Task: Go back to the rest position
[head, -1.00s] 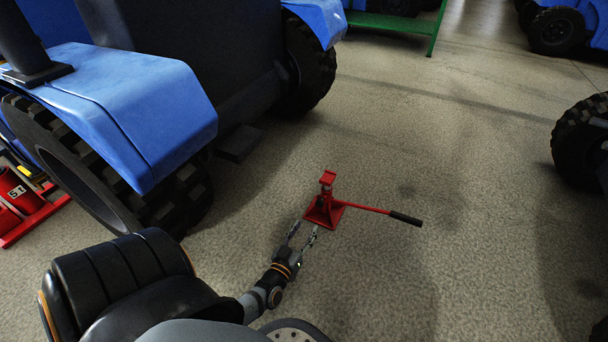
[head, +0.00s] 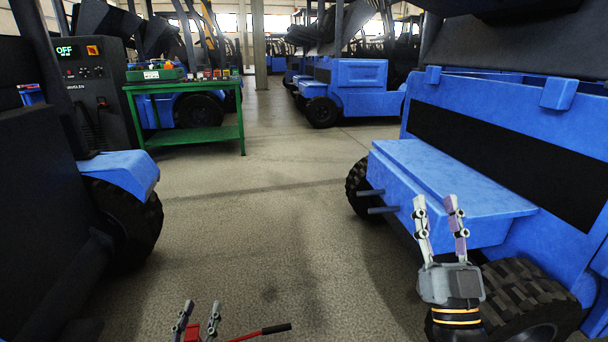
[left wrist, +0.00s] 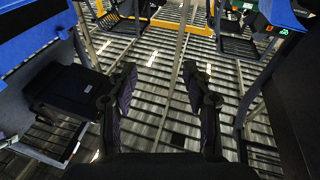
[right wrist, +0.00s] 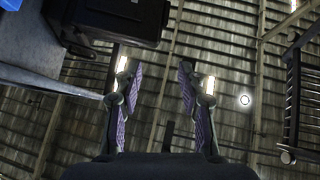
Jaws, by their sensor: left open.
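My left gripper (head: 198,318) shows at the bottom edge of the head view, fingers apart and pointing up, with nothing between them. My right gripper (head: 437,212) is raised at the right in front of a blue vehicle, fingers apart and empty. The left wrist view shows the open left fingers (left wrist: 160,82) against the roof structure. The right wrist view shows the open right fingers (right wrist: 157,80), also against the roof. A red jack (head: 246,336) with a dark-ended handle is partly visible behind my left gripper; most of it is cut off by the frame.
A blue vehicle (head: 545,150) with large tyres stands close on the right; another blue-fendered vehicle (head: 120,175) is on the left. A green table (head: 190,137) with small items stands behind, beside a dark cabinet (head: 100,90) reading OFF. The floor (head: 260,220) between is clear.

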